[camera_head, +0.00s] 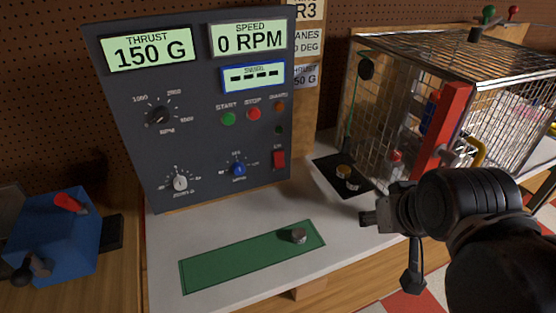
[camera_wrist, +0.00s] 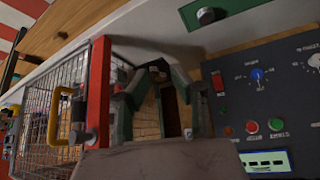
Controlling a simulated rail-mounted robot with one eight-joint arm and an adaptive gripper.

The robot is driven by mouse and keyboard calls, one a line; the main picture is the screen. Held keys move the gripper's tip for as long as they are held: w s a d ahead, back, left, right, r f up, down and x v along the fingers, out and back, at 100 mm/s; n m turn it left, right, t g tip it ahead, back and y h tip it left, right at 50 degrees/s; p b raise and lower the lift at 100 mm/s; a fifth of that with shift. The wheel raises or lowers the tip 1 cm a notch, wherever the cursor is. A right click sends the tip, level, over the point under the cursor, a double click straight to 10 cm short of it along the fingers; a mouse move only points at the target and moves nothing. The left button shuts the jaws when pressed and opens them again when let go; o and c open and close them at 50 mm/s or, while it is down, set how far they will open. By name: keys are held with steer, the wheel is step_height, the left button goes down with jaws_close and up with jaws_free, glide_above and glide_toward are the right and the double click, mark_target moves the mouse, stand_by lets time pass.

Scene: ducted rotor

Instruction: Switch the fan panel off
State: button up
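The dark grey fan panel (camera_head: 205,110) stands upright at the back left of the bench, reading 150 G thrust and 0 RPM. Its red rocker switch (camera_head: 279,160) is at the lower right; I cannot tell its position. The green start button (camera_head: 228,119) and red stop button (camera_head: 253,114) sit above it. In the wrist view the panel is upside down at the right, with the rocker (camera_wrist: 218,82) nearest my fingers. My gripper (camera_head: 388,246) is right of the panel, apart from it. Its fingers (camera_wrist: 148,76) are spread and empty.
A wire cage (camera_head: 450,75) with a red post (camera_head: 442,125) and yellow handle stands right of the panel, close to my gripper. A green mat (camera_head: 235,262) with a small grey knob lies in front. A blue box (camera_head: 60,240) is at left. The white bench top is mostly clear.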

jaws_close()
stand_by(1.1)
